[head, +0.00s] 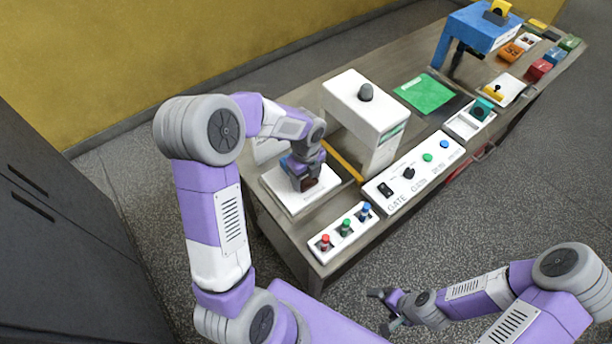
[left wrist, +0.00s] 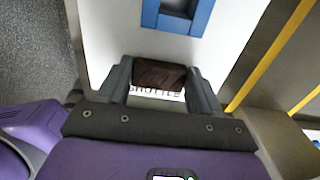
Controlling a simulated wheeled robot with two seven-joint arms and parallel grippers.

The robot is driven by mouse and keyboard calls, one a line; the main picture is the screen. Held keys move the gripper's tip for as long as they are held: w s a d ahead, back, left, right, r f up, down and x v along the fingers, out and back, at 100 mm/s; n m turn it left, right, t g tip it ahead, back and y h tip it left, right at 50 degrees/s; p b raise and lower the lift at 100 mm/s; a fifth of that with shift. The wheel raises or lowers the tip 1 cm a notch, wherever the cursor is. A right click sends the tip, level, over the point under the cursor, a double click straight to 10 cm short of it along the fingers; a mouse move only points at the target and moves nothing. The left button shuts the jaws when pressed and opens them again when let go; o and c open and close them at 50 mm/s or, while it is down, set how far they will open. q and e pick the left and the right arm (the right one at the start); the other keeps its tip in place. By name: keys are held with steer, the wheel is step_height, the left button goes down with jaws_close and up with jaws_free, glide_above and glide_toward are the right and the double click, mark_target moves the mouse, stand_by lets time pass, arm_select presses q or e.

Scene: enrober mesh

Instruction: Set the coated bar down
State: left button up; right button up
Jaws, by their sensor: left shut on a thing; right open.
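My left gripper (head: 306,178) is shut on a dark brown coated bar (left wrist: 160,75), which sits between its two fingertips in the left wrist view. The bar (head: 309,184) shows only as a small dark piece below the gripper in the head view. Both are over a white plate (head: 284,201) at the table's near left end. The plate (left wrist: 110,35) carries a blue square frame (left wrist: 150,14) and partly hidden lettering. The bar is apart from the frame in the picture; I cannot tell whether it touches the plate. My right gripper (head: 388,309) is open and empty, off the table.
A white gate-like housing (head: 368,110) stands just right of the plate, with a yellow strip (head: 345,166) beside it. A control panel (head: 415,170) and a button strip (head: 345,232) line the front edge. A green mat (head: 425,94) and blue machine (head: 480,28) are farther back.

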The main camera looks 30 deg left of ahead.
mark_target(306, 180)
arm_select(q)
steer(key=o, duration=0.8)
steer(key=shift+f, duration=0.15)
step_height(306, 180, up, 12)
steer(key=p, duration=0.2)
steer(key=shift+r, duration=0.2)
